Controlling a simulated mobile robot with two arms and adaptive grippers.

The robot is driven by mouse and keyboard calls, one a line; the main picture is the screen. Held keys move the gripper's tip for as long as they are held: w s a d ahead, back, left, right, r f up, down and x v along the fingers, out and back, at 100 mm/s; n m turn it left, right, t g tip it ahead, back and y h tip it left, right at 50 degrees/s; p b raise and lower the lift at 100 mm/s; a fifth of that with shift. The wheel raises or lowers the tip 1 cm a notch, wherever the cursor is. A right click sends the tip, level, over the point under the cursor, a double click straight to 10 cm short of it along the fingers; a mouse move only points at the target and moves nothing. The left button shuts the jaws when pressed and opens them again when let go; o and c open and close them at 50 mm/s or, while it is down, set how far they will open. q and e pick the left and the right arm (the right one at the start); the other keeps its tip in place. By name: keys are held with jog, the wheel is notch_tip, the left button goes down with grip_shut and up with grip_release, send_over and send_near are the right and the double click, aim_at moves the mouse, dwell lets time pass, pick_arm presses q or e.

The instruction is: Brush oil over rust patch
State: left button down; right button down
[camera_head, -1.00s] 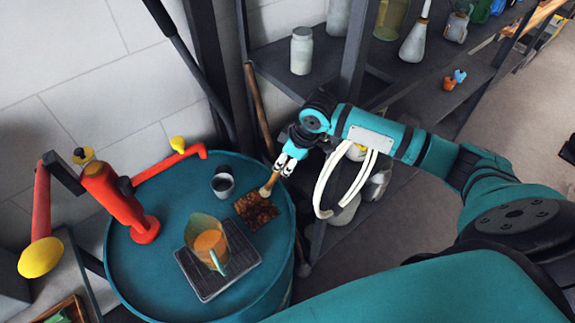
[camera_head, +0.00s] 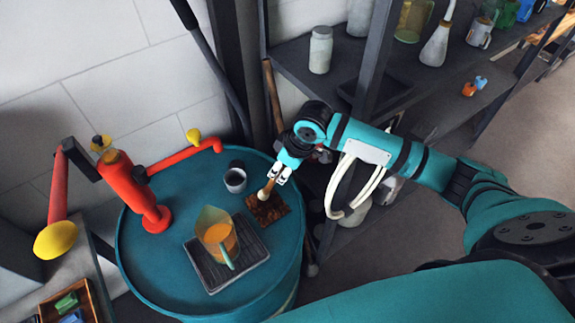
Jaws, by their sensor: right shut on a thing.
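A brown, rough rust patch (camera_head: 270,212) lies on the teal drum top (camera_head: 165,262). My right gripper (camera_head: 279,177) is shut on a brush (camera_head: 265,193) with a wooden handle and pale bristles. The brush is tilted, and its bristles are at the upper left edge of the rust patch; I cannot tell whether they touch it. A clear jug (camera_head: 217,236) of orange-brown oil stands on a dark ribbed tray (camera_head: 257,252), left of and nearer than the patch. My left gripper is not in view.
A small dark cup (camera_head: 235,179) stands just left of the brush. A red pump with a pipe (camera_head: 130,188) rises at the drum's left side. A shelf with a white jar (camera_head: 320,50) and bottles stands behind my right arm.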

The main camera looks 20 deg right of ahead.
jog(key=a, duration=0.3)
jog(key=s+a, duration=0.1)
jog(key=a, duration=0.1)
jog(key=shift+a+r, duration=0.15)
jog(key=shift+a, duration=0.05)
jog(key=shift+d, duration=0.1)
notch_tip(320, 180, up, 6)
dwell(0.8)
jog(key=shift+r, duration=0.15)
notch_tip(320, 180, up, 3)
jog(key=shift+f, duration=0.15)
dwell(0.3)
dwell(0.6)
